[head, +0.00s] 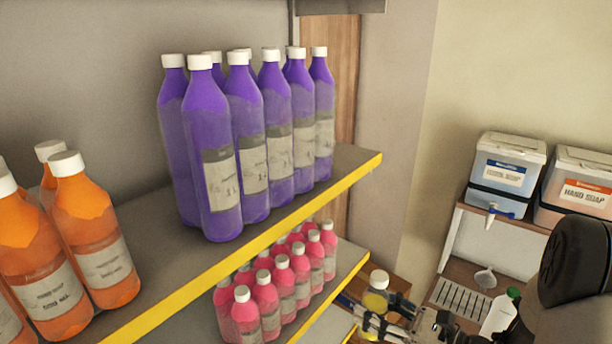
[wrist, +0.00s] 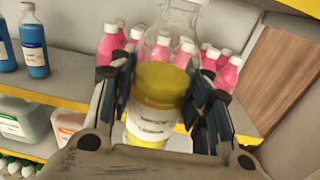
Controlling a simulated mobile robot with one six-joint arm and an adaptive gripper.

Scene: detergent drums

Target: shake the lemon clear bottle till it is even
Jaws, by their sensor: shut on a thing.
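The lemon clear bottle (wrist: 163,78) is in my gripper (wrist: 160,100) in the wrist view, with a finger on each side of it. Its upper part is clear and empty. Yellow shows below, brighter on top with a darker amber band under it, then a pale label and yellow at the base. I cannot tell whether the liquid is even. In the head view the bottle (head: 377,298) has a whitish cap and stands roughly upright at the lower right, partly hidden by my gripper (head: 374,318).
Purple bottles (head: 251,150) and orange bottles (head: 95,245) stand on the yellow-edged upper shelf, pink bottles (head: 283,270) below. Soap tanks (head: 502,176), a drain grille (head: 460,298) and a white bottle (head: 498,315) are at the right. Blue bottles (wrist: 34,50) show in the wrist view.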

